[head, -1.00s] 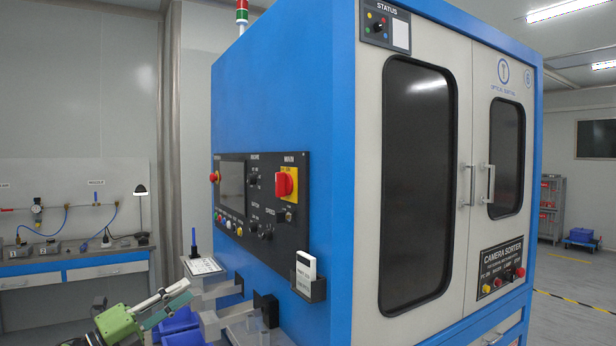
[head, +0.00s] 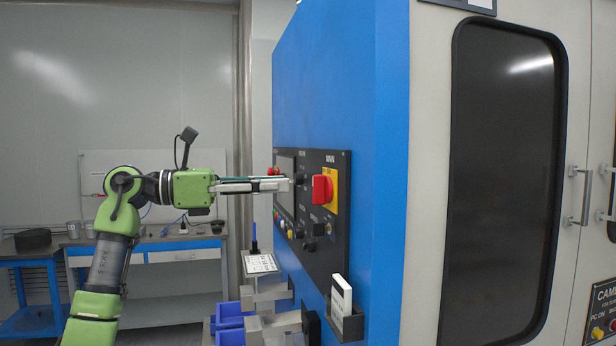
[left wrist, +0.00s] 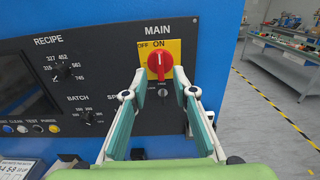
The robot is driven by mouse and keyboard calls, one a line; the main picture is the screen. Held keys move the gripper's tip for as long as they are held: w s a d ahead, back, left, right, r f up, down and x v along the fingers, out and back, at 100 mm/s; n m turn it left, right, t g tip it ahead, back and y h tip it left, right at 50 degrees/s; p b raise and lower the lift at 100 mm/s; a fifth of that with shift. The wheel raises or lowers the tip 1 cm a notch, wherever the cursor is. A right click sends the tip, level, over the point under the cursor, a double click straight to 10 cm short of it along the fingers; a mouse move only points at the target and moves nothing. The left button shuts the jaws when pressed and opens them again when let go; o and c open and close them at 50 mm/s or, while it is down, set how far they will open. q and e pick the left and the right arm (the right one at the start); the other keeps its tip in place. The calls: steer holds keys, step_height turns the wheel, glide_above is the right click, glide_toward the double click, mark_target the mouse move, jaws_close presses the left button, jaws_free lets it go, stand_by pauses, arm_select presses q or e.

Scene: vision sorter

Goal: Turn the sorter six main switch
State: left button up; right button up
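The main switch is a red rotary knob (head: 322,188) on a yellow plate on the sorter's black control panel. In the left wrist view the red knob (left wrist: 159,66) sits under the MAIN label, with OFF at its upper left and ON above it. Its white mark points up toward ON. My left gripper (head: 289,184) is level with the knob, a small gap short of it in the head view. In the left wrist view the gripper (left wrist: 161,80) is open, with one finger on each side of the knob. My right gripper is not in view.
Other dials (left wrist: 65,72) and a screen (left wrist: 22,80) are left of the switch. A small dark knob (left wrist: 163,92) is just below it. A holder with a white card (head: 342,296) juts out lower on the panel. A workbench (head: 190,243) stands behind.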

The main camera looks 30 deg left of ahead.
mark_target(313, 183)
arm_select(q)
steer(key=p+x, duration=0.1)
steer(key=x, duration=0.5)
steer(key=shift+r+p, duration=0.1)
steer(key=shift+p, duration=0.2)
steer(key=shift+w+d, duration=0.25)
steer(key=shift+w, duration=0.05)
jaws_close()
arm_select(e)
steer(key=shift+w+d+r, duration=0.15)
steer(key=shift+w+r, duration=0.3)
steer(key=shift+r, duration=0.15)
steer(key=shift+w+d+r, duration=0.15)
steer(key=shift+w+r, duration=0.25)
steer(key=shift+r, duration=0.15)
